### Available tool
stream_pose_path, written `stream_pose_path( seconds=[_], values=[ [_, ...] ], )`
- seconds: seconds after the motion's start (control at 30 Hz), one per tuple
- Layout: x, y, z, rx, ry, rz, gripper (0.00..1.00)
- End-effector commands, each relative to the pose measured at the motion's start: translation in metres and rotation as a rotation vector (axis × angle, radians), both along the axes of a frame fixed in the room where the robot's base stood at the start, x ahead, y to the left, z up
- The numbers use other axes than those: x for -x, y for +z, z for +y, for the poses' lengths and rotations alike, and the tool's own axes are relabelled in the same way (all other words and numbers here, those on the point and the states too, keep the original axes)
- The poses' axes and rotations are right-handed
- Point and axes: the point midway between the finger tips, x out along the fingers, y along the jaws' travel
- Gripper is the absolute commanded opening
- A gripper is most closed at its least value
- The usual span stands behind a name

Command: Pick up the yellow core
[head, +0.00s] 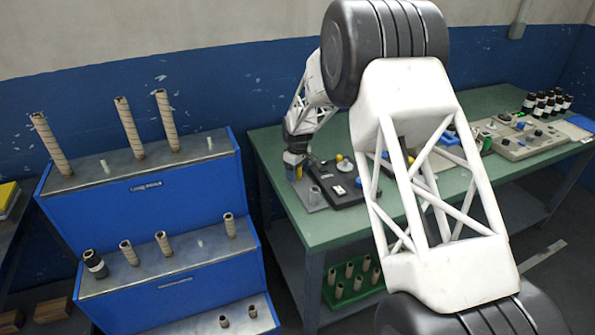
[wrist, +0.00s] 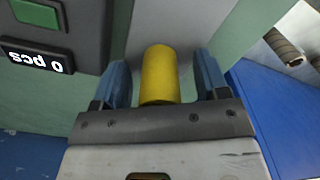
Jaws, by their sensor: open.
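The yellow core (wrist: 160,76) is a plain cylinder between the two blue fingers of my gripper (wrist: 163,78) in the wrist view. The fingers stand apart, with a narrow gap visible on each side of the core. The core's near end is hidden behind the gripper body. In the head view my gripper (head: 295,160) is low over the left end of the green table, and a small bit of the yellow core (head: 299,173) shows beside it.
A blue stepped rack (head: 170,210) with several cardboard cores stands left. My arm hides part of the table.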

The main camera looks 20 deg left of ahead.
Motion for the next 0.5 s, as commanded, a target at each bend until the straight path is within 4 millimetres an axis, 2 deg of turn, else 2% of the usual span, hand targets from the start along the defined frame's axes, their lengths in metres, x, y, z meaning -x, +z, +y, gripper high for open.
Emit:
stream_pose_path(
  seconds=[0.27,0.5],
  values=[
    [0.0000,0.0000,0.0000,0.000,0.000,0.000,0.68],
    [0.0000,0.0000,0.0000,0.000,0.000,0.000,0.31]
  ],
)
